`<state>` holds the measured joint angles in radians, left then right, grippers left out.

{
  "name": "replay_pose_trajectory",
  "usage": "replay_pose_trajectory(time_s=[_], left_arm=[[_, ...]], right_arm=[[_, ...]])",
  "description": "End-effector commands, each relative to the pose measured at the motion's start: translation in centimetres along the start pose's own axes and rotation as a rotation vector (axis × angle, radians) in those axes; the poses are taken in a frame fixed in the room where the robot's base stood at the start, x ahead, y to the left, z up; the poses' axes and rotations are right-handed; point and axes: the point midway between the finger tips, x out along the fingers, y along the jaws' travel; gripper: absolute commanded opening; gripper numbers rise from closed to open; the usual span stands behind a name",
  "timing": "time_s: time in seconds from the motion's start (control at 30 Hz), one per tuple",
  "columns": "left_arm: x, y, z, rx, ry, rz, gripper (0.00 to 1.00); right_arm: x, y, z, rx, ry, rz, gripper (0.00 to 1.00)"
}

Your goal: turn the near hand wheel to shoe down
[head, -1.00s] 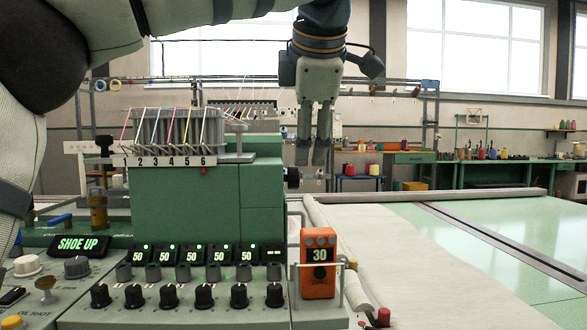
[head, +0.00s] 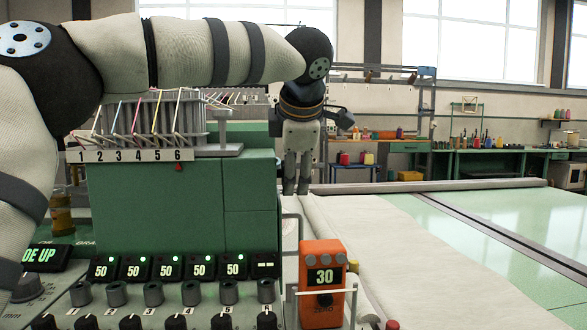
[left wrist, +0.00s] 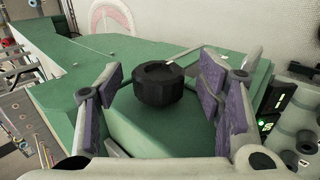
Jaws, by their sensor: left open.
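The near hand wheel, a black ribbed knob (left wrist: 158,85) on a green housing, shows in the left wrist view. It lies between the spread fingers of my left gripper (left wrist: 165,100), with gaps on both sides. In the head view my left gripper (head: 297,188) points down beside the right side of the green machine head (head: 160,205), and the wheel is hidden there. My right gripper is not in view.
An orange box reading 30 (head: 321,285) stands in front of the gripper. A row of dials reading 50 (head: 168,268) runs along the near panel. Pale cloth (head: 400,245) covers the table at right. Shelves and benches stand far back.

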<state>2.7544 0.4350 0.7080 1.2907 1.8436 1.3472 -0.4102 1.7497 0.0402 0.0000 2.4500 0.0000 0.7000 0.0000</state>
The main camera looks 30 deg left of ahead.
Motion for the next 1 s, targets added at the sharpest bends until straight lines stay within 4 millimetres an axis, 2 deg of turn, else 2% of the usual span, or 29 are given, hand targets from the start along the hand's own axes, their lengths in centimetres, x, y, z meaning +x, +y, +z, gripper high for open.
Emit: replay_pose_trajectory(time_s=[0.3,0.5,0.53,0.77,1.0], left_arm=[[0.45,0.07,-0.06,-0.001,0.0,0.002,0.61],[0.44,0.06,-0.05,-0.001,0.0,0.002,0.15],[0.44,0.06,-0.04,-0.001,0.0,0.002,0.12],[0.44,0.02,-0.05,0.001,0.0,0.017,0.12],[0.44,-0.25,-0.04,0.004,0.0,0.126,0.12]], right_arm=[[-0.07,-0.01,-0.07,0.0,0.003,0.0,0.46],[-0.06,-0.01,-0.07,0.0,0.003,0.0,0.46],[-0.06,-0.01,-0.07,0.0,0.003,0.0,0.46],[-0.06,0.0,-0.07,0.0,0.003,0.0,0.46],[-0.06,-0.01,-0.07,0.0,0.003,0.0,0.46]])
